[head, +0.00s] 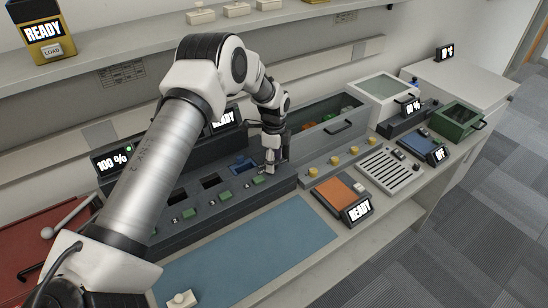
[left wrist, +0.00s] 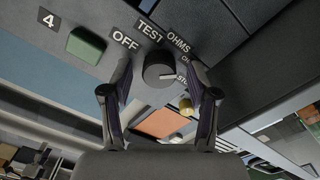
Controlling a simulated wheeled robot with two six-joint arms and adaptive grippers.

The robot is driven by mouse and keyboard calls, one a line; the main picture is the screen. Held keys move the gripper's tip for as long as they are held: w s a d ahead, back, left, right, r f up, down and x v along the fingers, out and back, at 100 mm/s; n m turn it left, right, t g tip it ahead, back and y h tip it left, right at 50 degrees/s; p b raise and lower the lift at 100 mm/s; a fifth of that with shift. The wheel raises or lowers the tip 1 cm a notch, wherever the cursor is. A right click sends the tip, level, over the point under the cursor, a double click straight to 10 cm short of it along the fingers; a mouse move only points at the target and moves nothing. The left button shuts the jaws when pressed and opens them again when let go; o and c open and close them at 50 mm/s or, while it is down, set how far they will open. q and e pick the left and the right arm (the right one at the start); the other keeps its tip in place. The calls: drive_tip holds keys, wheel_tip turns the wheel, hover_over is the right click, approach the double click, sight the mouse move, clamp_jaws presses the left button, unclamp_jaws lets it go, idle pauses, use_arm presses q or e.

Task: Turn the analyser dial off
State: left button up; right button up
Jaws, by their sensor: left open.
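The analyser dial (left wrist: 158,72), a dark round knob, shows in the left wrist view on a grey panel. Labels OFF (left wrist: 125,41), TEST and OHMS run around it, with partly covered labels on the right. A pale line on the knob appears to point right, towards a partly hidden label starting "ST", not at OFF. My left gripper (left wrist: 160,84) is open, with one finger on each side of the knob; I cannot tell whether they touch it. In the head view my left gripper (head: 271,164) is at the right end of the dark grey panel, and the dial is hidden. My right gripper is not in view.
A green button (left wrist: 86,44) marked 4 sits left of the dial. An orange-topped unit (head: 338,194) reading READY stands to the right, near several yellow knobs (head: 338,160). A shelf (head: 150,50) runs above.

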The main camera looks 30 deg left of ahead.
use_arm(q)
clamp_jaws()
